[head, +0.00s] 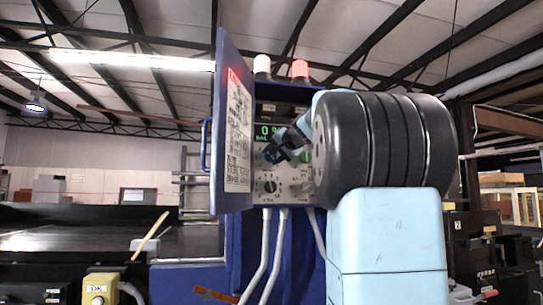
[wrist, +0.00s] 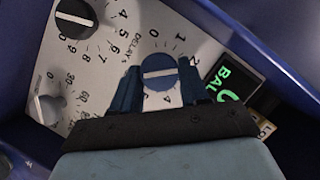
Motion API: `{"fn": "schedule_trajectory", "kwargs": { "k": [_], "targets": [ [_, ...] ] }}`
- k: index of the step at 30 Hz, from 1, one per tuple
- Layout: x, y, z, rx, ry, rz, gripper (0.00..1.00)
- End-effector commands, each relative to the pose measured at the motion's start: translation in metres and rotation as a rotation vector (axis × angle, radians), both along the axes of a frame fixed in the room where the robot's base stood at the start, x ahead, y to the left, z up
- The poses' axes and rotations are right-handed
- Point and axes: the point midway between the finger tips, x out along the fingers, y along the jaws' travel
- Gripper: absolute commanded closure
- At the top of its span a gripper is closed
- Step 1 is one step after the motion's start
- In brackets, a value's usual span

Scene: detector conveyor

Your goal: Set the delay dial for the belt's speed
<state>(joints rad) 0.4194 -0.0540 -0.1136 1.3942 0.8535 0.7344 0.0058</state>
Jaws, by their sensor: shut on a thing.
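My gripper (wrist: 160,85) has its two blue fingers shut on a round blue-grey dial (wrist: 158,65). A pale pointer line crosses the dial, and 0, 1, 2 and 4 show around it. The label "DELAY s" is printed between this dial and another dial (wrist: 77,14) numbered about 4 to 9; I cannot tell for sure which one it names. A third dial (wrist: 47,108) with larger numbers sits at left. In the head view my gripper (head: 288,147) is against the control panel (head: 287,190), and my arm hides the panel's right side.
The panel's blue door (head: 235,130) stands open at left. A green lit display (head: 268,131) is above the dials and shows in the wrist view (wrist: 228,85). White (head: 262,66) and red (head: 300,69) lamps stand on top. A yellow button box (head: 99,289) is lower left.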

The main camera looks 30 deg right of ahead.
Motion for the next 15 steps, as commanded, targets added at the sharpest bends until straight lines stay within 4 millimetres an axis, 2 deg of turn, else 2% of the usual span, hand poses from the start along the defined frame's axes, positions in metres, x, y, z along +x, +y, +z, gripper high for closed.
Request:
{"fn": "schedule_trajectory", "kwargs": {
  "k": [15],
  "targets": [
    [-0.0008, -0.0038, -0.0059, 0.454, -0.128, -0.003, 0.86]
  ]
}}
